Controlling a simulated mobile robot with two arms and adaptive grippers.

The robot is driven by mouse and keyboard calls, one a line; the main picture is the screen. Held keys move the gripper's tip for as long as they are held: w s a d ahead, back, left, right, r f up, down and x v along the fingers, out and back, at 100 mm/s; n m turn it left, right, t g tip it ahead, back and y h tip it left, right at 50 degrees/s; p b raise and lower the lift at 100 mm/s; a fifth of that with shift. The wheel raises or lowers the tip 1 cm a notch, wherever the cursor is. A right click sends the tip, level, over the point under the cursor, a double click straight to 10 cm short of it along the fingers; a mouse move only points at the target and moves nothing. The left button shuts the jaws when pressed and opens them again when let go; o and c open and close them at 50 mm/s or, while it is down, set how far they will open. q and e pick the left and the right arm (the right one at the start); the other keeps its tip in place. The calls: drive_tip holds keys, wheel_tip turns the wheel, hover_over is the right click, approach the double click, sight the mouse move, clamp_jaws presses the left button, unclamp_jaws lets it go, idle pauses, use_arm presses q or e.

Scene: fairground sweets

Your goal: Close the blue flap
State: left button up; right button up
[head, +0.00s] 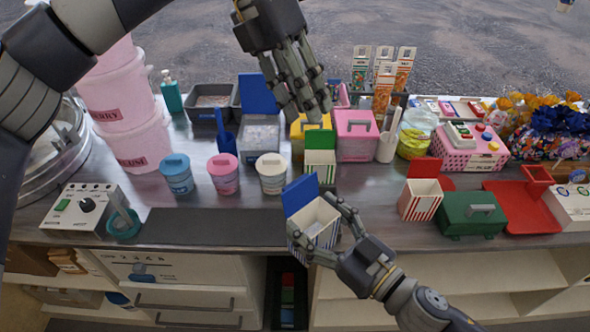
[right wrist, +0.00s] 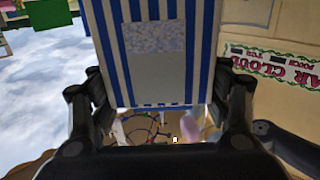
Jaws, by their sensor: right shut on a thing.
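A box with blue and white stripes (head: 316,221) is in my right gripper (head: 326,233), at the counter's front edge. Its blue flap (head: 299,194) stands up, raised at the back left of the open top. In the right wrist view the striped box (right wrist: 118,70) sits between the fingers of my right gripper (right wrist: 160,105). My left gripper (head: 312,112) hangs higher up, apart from the box, fingers down in front of a yellow container (head: 297,135); its fingers overlap, so its opening is unclear.
A green-flapped box (head: 320,160) stands just behind the held box, and a red-flapped striped box (head: 420,198) to its right. A bin with an upright blue lid (head: 257,92) is behind. Tubs (head: 271,176) stand left. A dark mat (head: 215,227) lies clear at front left.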

sight(295, 181)
use_arm(q)
drive_tip(key=f+y, duration=0.1)
drive_tip(key=f, duration=0.3)
drive_tip(key=s+a+f+y, duration=0.1)
drive_tip(key=f, duration=0.4)
drive_tip(key=s+f+m+y, duration=0.1)
drive_tip(key=f, duration=0.3)
drive_tip(key=shift+a+f+t, duration=0.25)
drive_tip(key=shift+f+t, duration=0.05)
drive_tip(key=shift+c, duration=0.3)
clamp_jaws()
